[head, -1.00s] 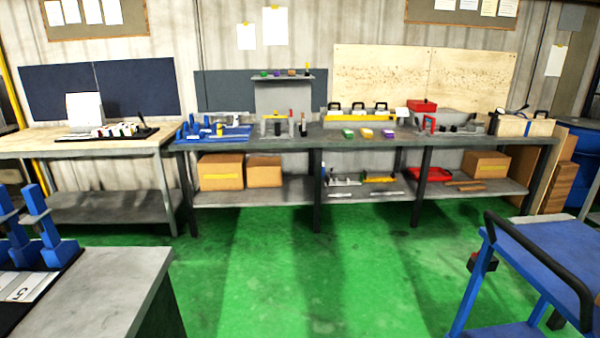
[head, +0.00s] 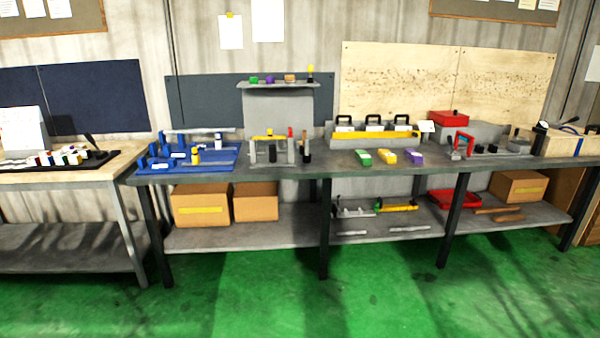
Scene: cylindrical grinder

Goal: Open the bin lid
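No lidded bin stands out clearly in the head view. A long grey box (head: 345,143) with a yellow front strip and several black handles on top sits at the back of the long workbench (head: 300,165). A red box (head: 449,118) rests on a grey block to its right. A light wooden box (head: 565,144) with a blue strap stands at the bench's right end. I cannot tell which of these, if any, is the bin. My gripper is not in view.
A blue tray (head: 215,160) with fixtures and small green, yellow and purple blocks (head: 387,156) are on the bench. Cardboard boxes (head: 200,205) sit on its lower shelf. A wood-topped bench (head: 60,172) stands at left. The green floor (head: 270,300) in front is clear.

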